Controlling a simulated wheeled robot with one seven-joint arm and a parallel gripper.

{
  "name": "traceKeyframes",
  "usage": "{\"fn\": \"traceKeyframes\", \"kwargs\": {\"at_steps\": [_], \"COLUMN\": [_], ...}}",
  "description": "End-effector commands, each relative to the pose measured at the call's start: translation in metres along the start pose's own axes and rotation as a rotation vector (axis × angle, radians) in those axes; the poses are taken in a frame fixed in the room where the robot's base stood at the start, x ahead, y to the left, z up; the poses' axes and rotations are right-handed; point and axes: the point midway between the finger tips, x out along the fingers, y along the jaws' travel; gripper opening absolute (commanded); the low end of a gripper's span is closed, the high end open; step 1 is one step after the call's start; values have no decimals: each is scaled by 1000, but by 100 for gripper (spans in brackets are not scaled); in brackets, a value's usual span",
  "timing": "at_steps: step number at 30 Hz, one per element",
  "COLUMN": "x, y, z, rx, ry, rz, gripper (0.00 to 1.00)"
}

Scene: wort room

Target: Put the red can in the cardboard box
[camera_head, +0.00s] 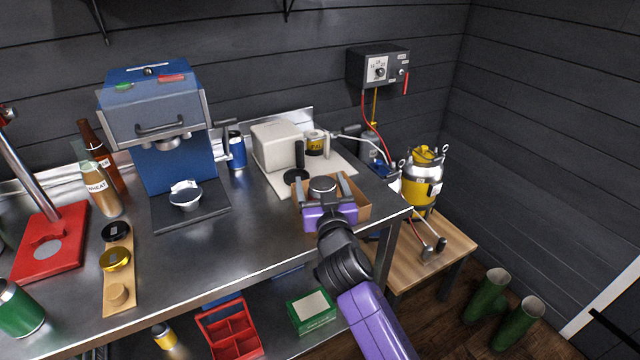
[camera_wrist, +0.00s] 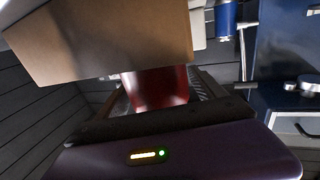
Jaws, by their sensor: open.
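The cardboard box (camera_head: 361,203) stands near the right end of the steel bench. Its outer wall (camera_wrist: 110,40) fills the upper left of the wrist view. The red can shows in the wrist view (camera_wrist: 157,88) between my fingers, partly hidden by the box wall. In the head view, a round silver top (camera_head: 322,184) shows between the fingers within the box outline; the red side is hidden there. My gripper (camera_head: 323,187) is open, with a finger on either side of the can. The can's bottom is hidden, so I cannot tell whether it rests on the box floor.
A white machine (camera_head: 277,146) and a glass jug (camera_head: 316,144) stand behind the box. A blue machine (camera_head: 165,140) stands to the left. The bench front is clear between the wooden strip (camera_head: 119,280) and the box. A lower wooden table (camera_head: 425,252) stands right.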

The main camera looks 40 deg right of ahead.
Motion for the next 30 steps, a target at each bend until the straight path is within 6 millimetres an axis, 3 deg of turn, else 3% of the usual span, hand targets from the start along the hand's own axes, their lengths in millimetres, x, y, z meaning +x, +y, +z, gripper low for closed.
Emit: {"fn": "traceKeyframes", "kwargs": {"at_steps": [15,21,27,30], "x": [-98,-115,-118,-125], "y": [0,0,0,-3], "z": [4,2,2,10], "rx": [-1,0,-1,-8], "ry": [-2,-1,-2,-16], "rz": [-2,-2,-2,-22], "gripper": [79,79,79,79]}}
